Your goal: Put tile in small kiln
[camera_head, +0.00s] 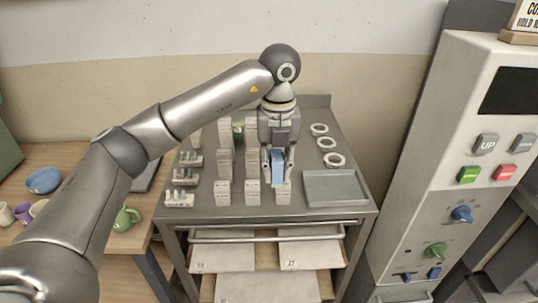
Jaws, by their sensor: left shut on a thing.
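My left arm reaches in from the left over a grey metal cart. My left gripper (277,160) points down and is shut on a blue tile (277,174), held upright between its fingers. The tile is among the pale blocks on the cart top; I cannot tell whether it touches the cart or the block below. I cannot make out a small kiln for certain. A pale cabinet (455,150) with a dark screen, UP button and knobs stands at the right. My right gripper is not in view.
The cart top (325,205) carries several pale stacked blocks (224,190), three white rings (327,143), small racks (180,199) and an empty grey tray (335,188). A wooden table at left holds a blue bowl (43,180) and a green mug (125,219).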

